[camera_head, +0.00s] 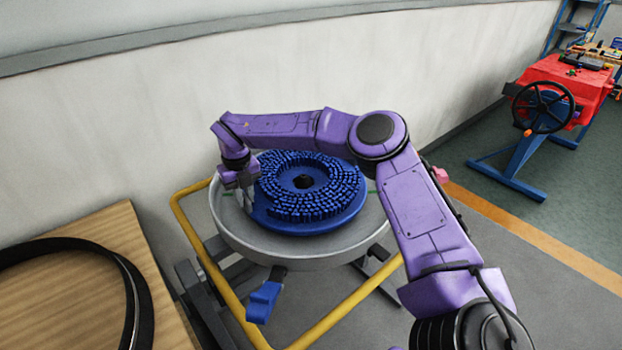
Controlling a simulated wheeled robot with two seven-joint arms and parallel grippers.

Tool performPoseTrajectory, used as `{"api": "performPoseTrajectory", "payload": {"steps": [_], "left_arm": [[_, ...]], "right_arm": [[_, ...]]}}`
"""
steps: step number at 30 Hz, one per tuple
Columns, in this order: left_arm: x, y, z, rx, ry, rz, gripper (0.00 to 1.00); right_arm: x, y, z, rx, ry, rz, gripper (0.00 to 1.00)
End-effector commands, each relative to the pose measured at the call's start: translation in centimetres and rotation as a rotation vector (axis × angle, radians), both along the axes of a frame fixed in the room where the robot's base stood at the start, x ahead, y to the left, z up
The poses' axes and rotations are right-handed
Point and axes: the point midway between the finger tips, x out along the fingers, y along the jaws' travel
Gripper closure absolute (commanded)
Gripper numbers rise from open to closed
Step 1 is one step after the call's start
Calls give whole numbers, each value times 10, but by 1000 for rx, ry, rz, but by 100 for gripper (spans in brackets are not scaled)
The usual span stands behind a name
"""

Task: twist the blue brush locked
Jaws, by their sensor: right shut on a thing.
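The blue brush (325,211) is a round disc with several rings of bristles and a dark hole in its centre. It lies bristles up in a round grey pan (232,237) on a stand. My right gripper (246,200) reaches over from the right on its purple arm. It points down at the brush's left edge and is shut on the rim there. The fingertips are small and partly hidden against the brush. My left gripper is out of view. The underside of the brush is hidden.
A yellow tube frame (333,318) and a blue pedal (263,301) sit at the pan's front. A wooden table (72,312) with a black curved strip (142,300) is at lower left. A red machine with a black handwheel (543,107) stands at far right. A pale wall rises behind.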

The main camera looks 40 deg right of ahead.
Motion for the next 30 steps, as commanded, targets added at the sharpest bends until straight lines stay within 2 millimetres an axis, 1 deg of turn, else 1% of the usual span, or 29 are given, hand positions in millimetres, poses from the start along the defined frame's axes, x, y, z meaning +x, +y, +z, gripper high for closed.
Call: {"api": "performPoseTrajectory", "payload": {"steps": [5,24,30], "left_arm": [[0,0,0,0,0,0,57],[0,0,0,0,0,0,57],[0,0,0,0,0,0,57]], "right_arm": [[1,0,0,1,1,-8,100],[25,-7,0,1,1,-146,100],[28,-7,1,1,1,-160,100]]}}
